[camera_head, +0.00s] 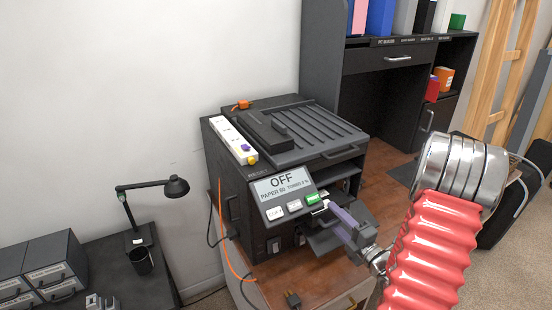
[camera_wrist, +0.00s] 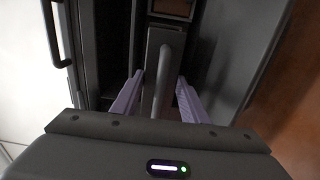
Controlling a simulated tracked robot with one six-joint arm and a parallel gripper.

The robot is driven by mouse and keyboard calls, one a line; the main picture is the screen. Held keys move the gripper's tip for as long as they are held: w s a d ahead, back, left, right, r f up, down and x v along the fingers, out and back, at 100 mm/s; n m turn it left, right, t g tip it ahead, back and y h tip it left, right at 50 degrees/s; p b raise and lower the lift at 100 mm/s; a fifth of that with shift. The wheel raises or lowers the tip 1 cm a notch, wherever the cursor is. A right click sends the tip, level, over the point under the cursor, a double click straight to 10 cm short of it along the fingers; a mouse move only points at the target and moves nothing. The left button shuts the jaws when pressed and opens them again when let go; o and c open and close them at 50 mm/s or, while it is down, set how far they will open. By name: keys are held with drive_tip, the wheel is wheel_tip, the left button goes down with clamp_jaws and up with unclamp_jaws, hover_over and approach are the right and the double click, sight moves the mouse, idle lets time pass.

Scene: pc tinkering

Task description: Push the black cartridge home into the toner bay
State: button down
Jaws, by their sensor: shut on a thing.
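The black printer (camera_head: 285,170) stands on a brown-topped cabinet; its small screen reads OFF. My gripper (camera_head: 329,205) is at the printer's front, just right of the green button on its panel. In the wrist view my gripper (camera_wrist: 160,80) has its two purple fingers on either side of a narrow dark cartridge (camera_wrist: 155,50) with a grey bar handle (camera_wrist: 163,75), and is shut on it. The cartridge lines up with a dark opening, the toner bay (camera_wrist: 183,35), in the printer's front. How deep it sits is hard to tell. In the head view the panel and my gripper hide the cartridge.
A white power strip (camera_head: 233,140) lies on top of the printer. An orange cable (camera_head: 222,230) hangs down its left side, and a black plug (camera_head: 293,299) lies on the cabinet top (camera_head: 320,272). A desk lamp (camera_head: 150,187) stands left. An output tray (camera_head: 327,238) juts out below my gripper.

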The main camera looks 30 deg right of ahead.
drive_tip(key=shift+w+r, duration=0.1)
drive_tip(key=shift+w, duration=3.25)
idle(0.3)
drive_tip(key=c, duration=0.9)
unclamp_jaws()
drive_tip(key=shift+a, duration=0.1)
drive_tip(key=shift+c, duration=0.2)
drive_tip(key=shift+o, duration=0.3)
drive_tip(key=shift+f, duration=0.55)
drive_tip(key=shift+s, duration=0.1)
drive_tip(key=shift+s+f, duration=0.1)
drive_tip(key=shift+s, duration=3.85)
drive_tip(key=shift+c, duration=0.2)
